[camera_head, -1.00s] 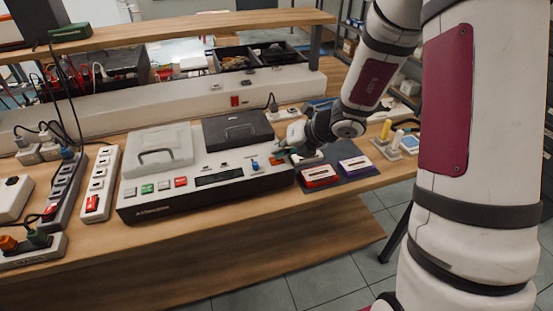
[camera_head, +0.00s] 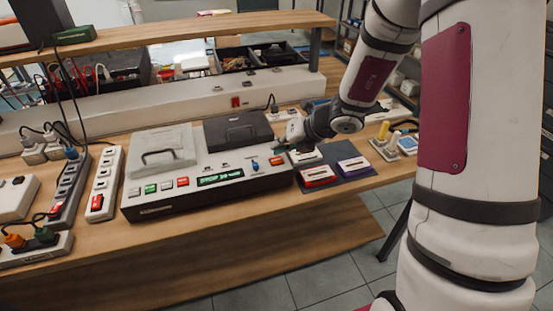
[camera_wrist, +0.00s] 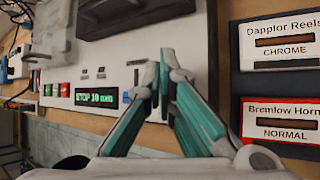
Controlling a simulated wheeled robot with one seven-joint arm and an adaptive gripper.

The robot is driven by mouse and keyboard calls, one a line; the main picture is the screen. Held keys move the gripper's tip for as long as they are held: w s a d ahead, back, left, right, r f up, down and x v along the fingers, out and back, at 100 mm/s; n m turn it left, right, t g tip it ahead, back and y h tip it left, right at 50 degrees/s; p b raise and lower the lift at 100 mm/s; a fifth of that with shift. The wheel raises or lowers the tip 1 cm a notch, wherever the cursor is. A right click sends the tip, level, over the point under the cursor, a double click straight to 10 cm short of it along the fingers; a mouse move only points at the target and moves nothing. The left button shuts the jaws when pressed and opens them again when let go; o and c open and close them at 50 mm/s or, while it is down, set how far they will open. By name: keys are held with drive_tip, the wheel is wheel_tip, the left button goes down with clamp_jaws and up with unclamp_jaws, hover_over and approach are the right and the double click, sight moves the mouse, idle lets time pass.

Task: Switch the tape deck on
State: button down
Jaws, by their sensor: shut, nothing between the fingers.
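The tape deck (camera_head: 205,162) is a pale box with a black front, two lid bays and a row of buttons. Its display (camera_head: 220,177) is lit green; in the wrist view the display (camera_wrist: 97,97) reads "STOP 10" and more. A blue control (camera_head: 254,165) and an orange-red button (camera_head: 276,160) sit right of the display. My gripper (camera_head: 282,148) is over the deck's right end. In the wrist view my gripper (camera_wrist: 162,75) has its teal fingers together, empty, in front of the panel, partly hiding the controls there. I cannot tell whether the tips touch it.
A red-labelled cassette (camera_head: 318,175) and a purple one (camera_head: 354,166) lie on a dark mat right of the deck. Power strips (camera_head: 104,182) and cables stand at the left. A shelf (camera_head: 180,30) runs along the back. The wooden front edge is clear.

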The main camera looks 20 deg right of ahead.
wheel_tip(320, 180, up, 6)
drive_tip(key=p, duration=0.5)
idle(0.5)
wheel_tip(320, 180, up, 9)
drive_tip(key=n+y, duration=0.1)
drive_tip(key=n, duration=0.8)
hover_over(279, 159)
drive_tip(key=s+a, duration=0.5)
drive_tip(key=s+a+r+n+g, duration=0.25)
drive_tip(key=s+r+n, duration=0.35)
drive_tip(key=s+n, duration=0.3)
drive_tip(key=s+d+r+n+h, duration=0.2)
drive_tip(key=s+d+n+h, duration=0.1)
drive_tip(key=s+n, duration=0.7)
drive_tip(key=s+d+r+n+h, duration=0.3)
drive_tip(key=s+d+n, duration=0.1)
drive_tip(key=s+n, duration=0.5)
drive_tip(key=shift+s+n, duration=0.4)
drive_tip(key=shift+s, duration=0.2)
